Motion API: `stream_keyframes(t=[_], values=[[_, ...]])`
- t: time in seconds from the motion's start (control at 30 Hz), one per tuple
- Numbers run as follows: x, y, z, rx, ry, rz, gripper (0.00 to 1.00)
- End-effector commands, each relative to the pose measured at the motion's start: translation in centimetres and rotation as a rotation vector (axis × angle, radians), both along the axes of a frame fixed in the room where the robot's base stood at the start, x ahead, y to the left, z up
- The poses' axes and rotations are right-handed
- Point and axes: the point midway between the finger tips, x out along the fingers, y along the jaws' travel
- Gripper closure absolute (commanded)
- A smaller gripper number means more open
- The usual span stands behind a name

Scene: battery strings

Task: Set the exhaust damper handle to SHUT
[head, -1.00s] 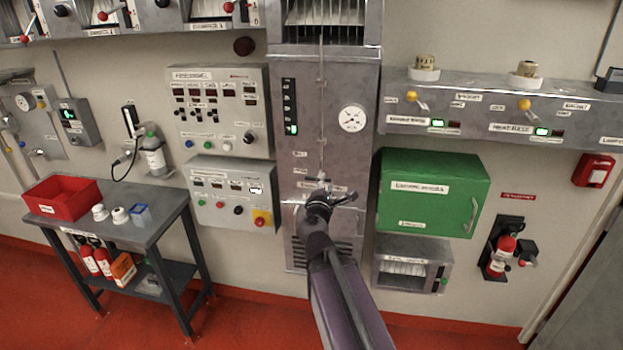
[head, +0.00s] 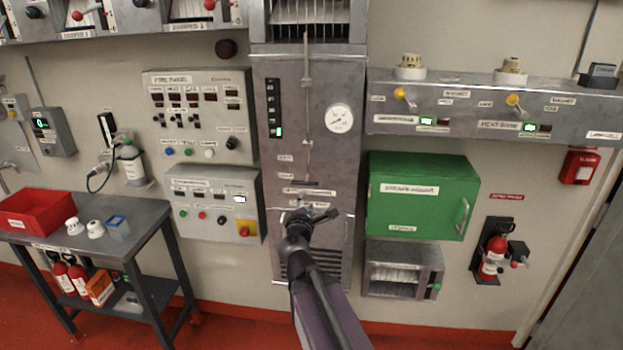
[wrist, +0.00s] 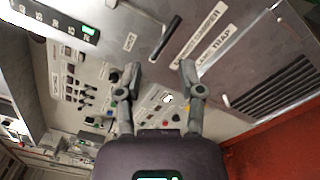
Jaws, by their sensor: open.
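A dark bar handle (wrist: 166,37) sticks out from the grey metal duct (head: 325,75), near the top middle of the wrist view. Small labels lie beside it, and a larger one reading partly "TRAP" is to its right. I cannot read which label marks SHUT, so the handle's setting is unclear. In the head view my arm reaches the lower front of the duct. My gripper (wrist: 160,72) is open and empty, with its two fingers apart. In the wrist view the handle appears beyond the fingertips, not between them. My gripper also shows in the head view (head: 310,213).
A thin vertical rod (head: 307,100) and a round gauge (head: 339,118) are on the duct. Control panels (head: 200,115) stand out from the wall on the left; a green cabinet (head: 421,210) is close on the right. A grey table (head: 140,224) stands at lower left.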

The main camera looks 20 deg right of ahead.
Motion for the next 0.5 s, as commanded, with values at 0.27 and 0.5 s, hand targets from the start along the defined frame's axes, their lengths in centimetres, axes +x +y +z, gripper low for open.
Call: stream_keyframes(t=[0.27,0.5], values=[[4.9,-0.6,-0.5,0.003,0.041,-0.002,0.5],[4.6,-2.0,-0.2,0.002,0.021,-0.004,0.5]])
